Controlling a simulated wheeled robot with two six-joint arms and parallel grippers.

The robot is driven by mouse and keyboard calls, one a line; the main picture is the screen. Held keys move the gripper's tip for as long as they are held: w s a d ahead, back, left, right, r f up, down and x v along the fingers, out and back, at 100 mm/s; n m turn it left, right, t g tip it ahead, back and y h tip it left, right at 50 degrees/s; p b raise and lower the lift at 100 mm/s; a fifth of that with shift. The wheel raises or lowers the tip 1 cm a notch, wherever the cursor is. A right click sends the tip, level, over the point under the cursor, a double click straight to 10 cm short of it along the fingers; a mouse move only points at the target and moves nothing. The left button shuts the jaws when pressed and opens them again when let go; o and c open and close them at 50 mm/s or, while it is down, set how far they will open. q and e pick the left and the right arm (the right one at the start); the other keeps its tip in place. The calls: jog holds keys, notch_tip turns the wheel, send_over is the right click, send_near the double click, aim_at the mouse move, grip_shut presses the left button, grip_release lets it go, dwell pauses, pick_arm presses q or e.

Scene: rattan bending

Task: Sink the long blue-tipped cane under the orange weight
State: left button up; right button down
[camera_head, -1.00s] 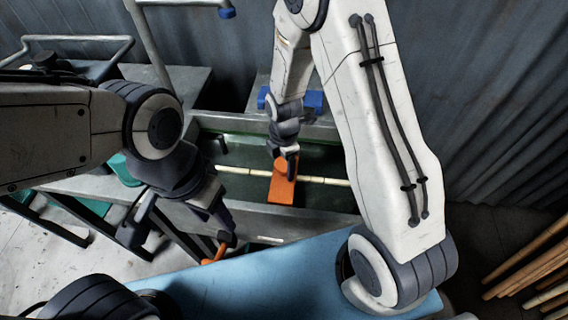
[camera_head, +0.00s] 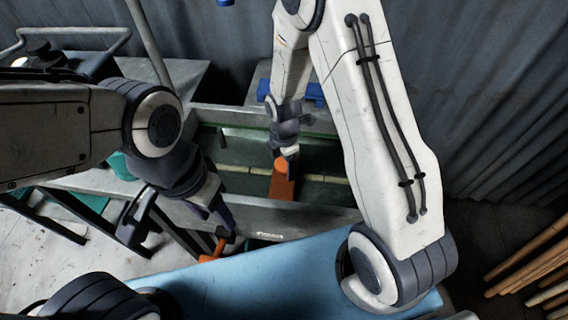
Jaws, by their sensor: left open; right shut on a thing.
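The orange weight (camera_head: 281,182) is a flat orange block inside the long grey trough (camera_head: 275,218). My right gripper (camera_head: 288,153) is shut on the top of the weight from above. The pale cane (camera_head: 325,179) lies lengthwise in the trough and runs behind or under the weight; it also shows to the left of it. The weight hides its middle, and I see no blue tip on it. My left gripper (camera_head: 228,232) is open and empty, in front of the trough near an orange handle-like part (camera_head: 214,250); I cannot tell if they touch.
A blue surface (camera_head: 270,280) lies in front of the trough. Grey benches (camera_head: 165,85) and a metal pipe frame are at the left and back. A corrugated wall closes off the back.

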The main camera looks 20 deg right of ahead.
grip_release()
notch_tip(320, 180, up, 10)
jog(key=shift+r, duration=0.2)
jog(key=s+a+r+m, duration=0.2)
jog(key=s+r+m, duration=0.1)
jog(key=s, duration=0.4)
jog(key=s+a+r+m, duration=0.3)
jog(key=s+r+m, duration=0.1)
jog(key=s+m, duration=0.2)
jog(key=s+a+r+m+y, duration=0.1)
jog(key=s+a+r+m, duration=0.1)
jog(key=s+r+m, duration=0.2)
jog(key=shift+s+a+m, duration=0.35)
jog(key=shift+s+m, duration=0.15)
jog(key=shift+s, duration=1.4)
jog(key=shift+r, duration=0.1)
